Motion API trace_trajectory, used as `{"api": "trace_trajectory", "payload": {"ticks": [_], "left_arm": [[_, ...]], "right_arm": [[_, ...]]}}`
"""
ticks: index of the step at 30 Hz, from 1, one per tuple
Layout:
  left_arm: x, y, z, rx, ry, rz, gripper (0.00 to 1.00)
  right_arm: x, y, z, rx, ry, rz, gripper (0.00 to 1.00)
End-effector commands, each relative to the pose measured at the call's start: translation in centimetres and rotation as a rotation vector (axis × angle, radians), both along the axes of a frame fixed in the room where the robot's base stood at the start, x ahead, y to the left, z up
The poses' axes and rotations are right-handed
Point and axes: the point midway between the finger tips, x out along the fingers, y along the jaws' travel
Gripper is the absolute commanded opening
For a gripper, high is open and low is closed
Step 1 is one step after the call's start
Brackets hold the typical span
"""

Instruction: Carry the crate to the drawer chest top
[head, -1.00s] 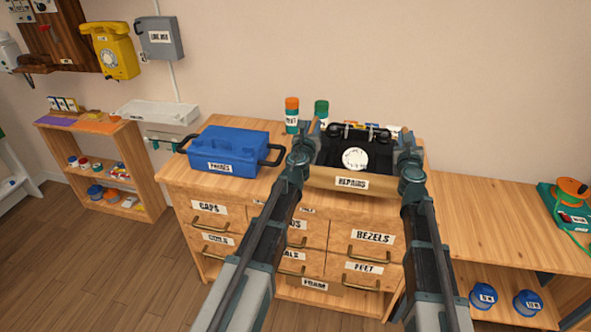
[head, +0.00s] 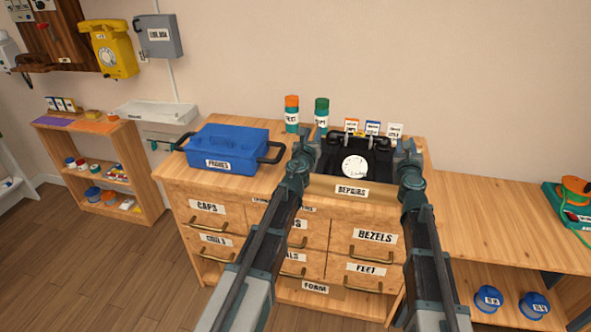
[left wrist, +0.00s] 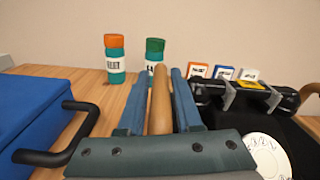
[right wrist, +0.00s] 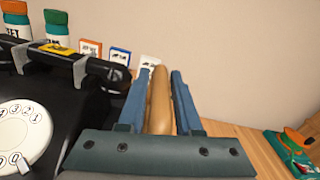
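The wooden crate labelled REPAIRS (head: 322,189) holds a black phone (head: 354,166) with a white dial. The crate is at the right part of the drawer chest top (head: 262,185), its front board by the chest's front edge. I cannot tell whether it rests on the top or hangs just above it. My left gripper (head: 303,146) is shut on its left wooden handle (left wrist: 160,100). My right gripper (head: 408,150) is shut on its right wooden handle (right wrist: 159,100). The crate's sides and bottom are mostly hidden by my arms and the phone.
Orange-capped (head: 292,115) and green-capped (head: 321,116) bottles and small cards (head: 372,131) stand behind the crate. A lower bench (head: 490,215) adjoins on the right.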

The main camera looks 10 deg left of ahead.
Motion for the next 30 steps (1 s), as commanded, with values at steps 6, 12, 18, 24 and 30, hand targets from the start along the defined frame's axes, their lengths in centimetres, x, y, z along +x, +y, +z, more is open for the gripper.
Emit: {"api": "trace_trajectory", "payload": {"ticks": [6,12,18,24,30], "left_arm": [[0.0,0.0,0.1,0.001,0.000,-0.001,0.56],[-0.1,0.0,0.1,0.002,0.000,0.000,0.56],[-1.2,0.0,0.1,0.002,0.000,0.000,0.56],[-4.3,0.0,0.1,0.002,0.000,-0.001,0.56],[-8.5,0.1,0.1,0.002,0.000,-0.001,0.56]], "right_arm": [[0.0,-0.1,0.1,0.001,0.000,-0.001,0.56],[0.0,-0.1,0.1,0.002,0.000,-0.002,0.56],[0.0,-0.1,0.1,0.002,-0.001,-0.003,0.56],[0.0,-0.1,0.1,0.002,0.000,-0.003,0.56],[0.0,-0.1,0.1,0.002,0.000,-0.003,0.56]]}}
